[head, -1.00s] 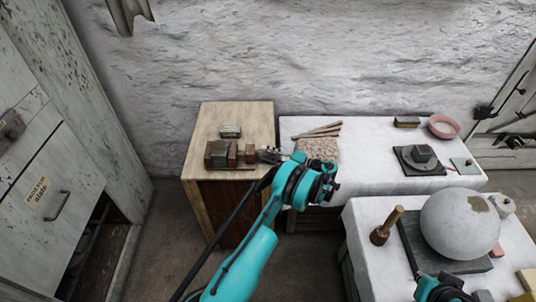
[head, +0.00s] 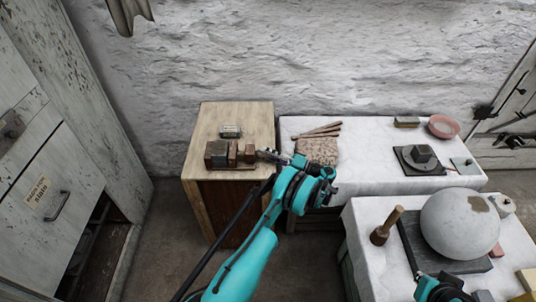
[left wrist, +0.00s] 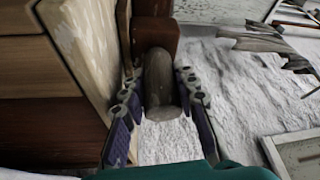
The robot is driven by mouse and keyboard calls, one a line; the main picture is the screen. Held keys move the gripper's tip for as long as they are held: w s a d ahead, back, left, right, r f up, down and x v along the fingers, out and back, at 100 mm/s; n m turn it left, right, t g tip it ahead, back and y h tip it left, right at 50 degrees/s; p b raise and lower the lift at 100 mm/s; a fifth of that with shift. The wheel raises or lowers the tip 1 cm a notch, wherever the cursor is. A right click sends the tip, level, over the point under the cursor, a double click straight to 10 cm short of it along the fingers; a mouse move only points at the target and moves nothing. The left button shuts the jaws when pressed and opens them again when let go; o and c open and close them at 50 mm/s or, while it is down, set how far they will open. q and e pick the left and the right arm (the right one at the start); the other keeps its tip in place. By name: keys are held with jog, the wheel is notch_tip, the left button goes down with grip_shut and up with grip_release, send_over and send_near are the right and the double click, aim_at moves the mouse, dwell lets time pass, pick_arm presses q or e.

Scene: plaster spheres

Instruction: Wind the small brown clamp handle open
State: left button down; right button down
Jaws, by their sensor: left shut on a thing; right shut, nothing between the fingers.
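The wood clamp (head: 218,154) sits on top of the wooden cabinet in the head view, with dark brown blocks in a row. Its small brown handle (left wrist: 158,78) shows in the left wrist view as a short rounded cylinder beside a red-brown block (left wrist: 155,35). My left gripper (head: 264,155) reaches in from the right of the clamp. In the left wrist view its two fingers (left wrist: 157,105) stand on either side of the handle, shut on it. My right gripper (head: 445,292) is at the bottom edge of the head view, mostly cut off.
The wooden cabinet (head: 250,115) stands against the rough wall. A small box (head: 230,131) lies behind the clamp. The white-covered table (head: 360,150) adjoins on the right. A large plaster sphere (head: 460,224) and a mallet (head: 386,226) stand on the nearer table.

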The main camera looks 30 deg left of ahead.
pick_arm(q)
jog(key=c, duration=1.1)
grip_release()
jog(key=shift+r, duration=0.1)
jog(key=shift+c, duration=0.2)
